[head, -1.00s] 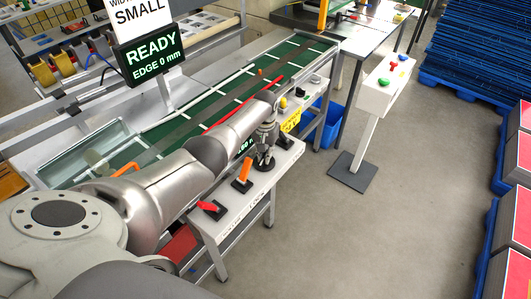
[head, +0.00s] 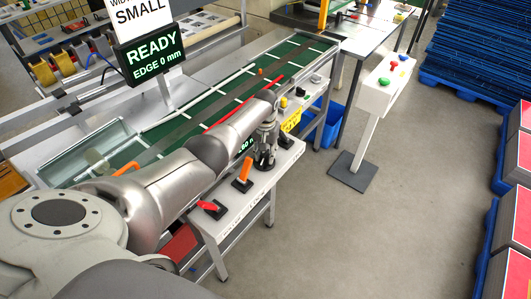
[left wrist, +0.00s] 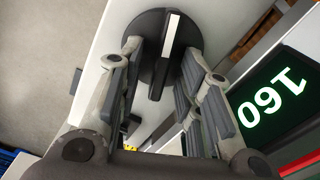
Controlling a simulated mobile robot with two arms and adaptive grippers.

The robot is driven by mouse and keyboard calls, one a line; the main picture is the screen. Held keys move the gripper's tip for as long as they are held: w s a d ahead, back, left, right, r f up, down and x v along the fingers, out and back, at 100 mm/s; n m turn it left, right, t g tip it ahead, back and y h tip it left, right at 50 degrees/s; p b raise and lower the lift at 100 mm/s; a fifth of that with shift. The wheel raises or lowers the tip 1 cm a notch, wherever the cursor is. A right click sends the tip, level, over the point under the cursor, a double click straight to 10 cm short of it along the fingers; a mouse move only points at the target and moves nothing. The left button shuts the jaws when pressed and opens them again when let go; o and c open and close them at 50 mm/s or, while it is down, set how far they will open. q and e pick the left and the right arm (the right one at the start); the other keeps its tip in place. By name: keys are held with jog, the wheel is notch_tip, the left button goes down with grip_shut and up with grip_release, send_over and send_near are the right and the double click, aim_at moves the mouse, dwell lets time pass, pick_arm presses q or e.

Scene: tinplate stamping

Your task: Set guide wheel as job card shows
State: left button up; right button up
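The guide wheel (left wrist: 150,32) is a round black knob with a raised bar and a white pointer stripe. In the left wrist view it lies ahead of my left gripper (left wrist: 163,62), whose two fingers stand apart on either side of the bar. I see clear gaps there and no grip on it. In the head view my left gripper (head: 265,160) points down over the bench and mostly hides the wheel. A dark display (left wrist: 272,103) beside the wheel reads 160. The sign (head: 140,12) shows SMALL; the screen (head: 152,58) below reads READY, EDGE 0 mm. My right gripper is out of view.
On the same bench (head: 240,212) stand an orange lever (head: 242,172) and a red lever (head: 208,205), close to my left gripper. A green conveyor (head: 215,100) runs behind. A button pedestal (head: 385,88) stands to the right. The floor between is clear.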

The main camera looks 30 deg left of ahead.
aim_at(265, 154)
pick_arm(q)
jog(key=shift+r, duration=0.1)
notch_tip(265, 154, up, 12)
dwell(0.6)
dwell(0.4)
